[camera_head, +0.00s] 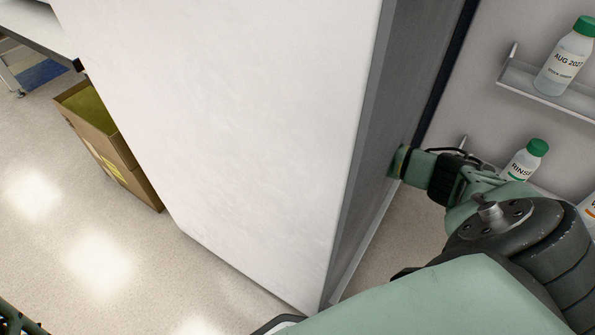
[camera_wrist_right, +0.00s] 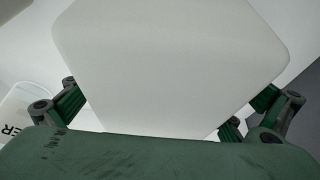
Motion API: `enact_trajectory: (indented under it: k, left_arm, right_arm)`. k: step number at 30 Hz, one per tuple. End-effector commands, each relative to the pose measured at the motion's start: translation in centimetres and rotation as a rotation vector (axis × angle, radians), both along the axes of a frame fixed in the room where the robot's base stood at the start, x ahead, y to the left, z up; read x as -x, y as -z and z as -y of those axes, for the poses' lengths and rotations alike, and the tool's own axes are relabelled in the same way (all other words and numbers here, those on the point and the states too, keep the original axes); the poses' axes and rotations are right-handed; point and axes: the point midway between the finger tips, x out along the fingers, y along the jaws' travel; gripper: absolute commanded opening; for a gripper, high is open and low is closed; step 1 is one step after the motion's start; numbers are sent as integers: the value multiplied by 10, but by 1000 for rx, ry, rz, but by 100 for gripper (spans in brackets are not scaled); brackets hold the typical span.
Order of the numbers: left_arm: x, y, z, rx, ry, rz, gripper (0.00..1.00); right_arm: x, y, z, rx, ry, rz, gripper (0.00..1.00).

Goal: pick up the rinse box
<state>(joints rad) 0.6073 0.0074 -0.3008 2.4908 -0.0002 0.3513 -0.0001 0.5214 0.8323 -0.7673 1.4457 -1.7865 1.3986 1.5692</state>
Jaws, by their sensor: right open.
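In the head view my right arm reaches into an open shelf unit at the right, and its hand is partly hidden by my own arm links. In the right wrist view my right gripper (camera_wrist_right: 160,118) is open, its green fingers spread on both sides of a large plain white block with rounded corners (camera_wrist_right: 170,60). The block fills the middle of that view, close to the palm. No label shows on it, so I cannot tell if it is the rinse box. A white bottle with a green cap, marked "RINSE" (camera_head: 522,165), stands near my right arm. My left gripper is not seen.
A large white cabinet side (camera_head: 220,120) fills the middle. A bottle marked "AUG 2027" (camera_head: 566,65) stands on the upper shelf (camera_head: 545,93). A partly cut-off orange-marked item (camera_head: 589,207) is at the right edge. An open cardboard box (camera_head: 110,150) stands on the floor at left.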

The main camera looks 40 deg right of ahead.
Motion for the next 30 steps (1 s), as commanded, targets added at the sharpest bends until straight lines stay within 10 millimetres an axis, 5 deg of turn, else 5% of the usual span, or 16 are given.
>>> enact_trajectory:
  k: [6,24,30]
  left_arm:
    - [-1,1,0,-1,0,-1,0]
    - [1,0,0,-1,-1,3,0]
    - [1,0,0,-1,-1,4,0]
  right_arm:
    - [0,0,0,0,0,0,99]
    - [0,1,0,0,-1,0,48]
    - [1,2,-1,0,-1,-2,48]
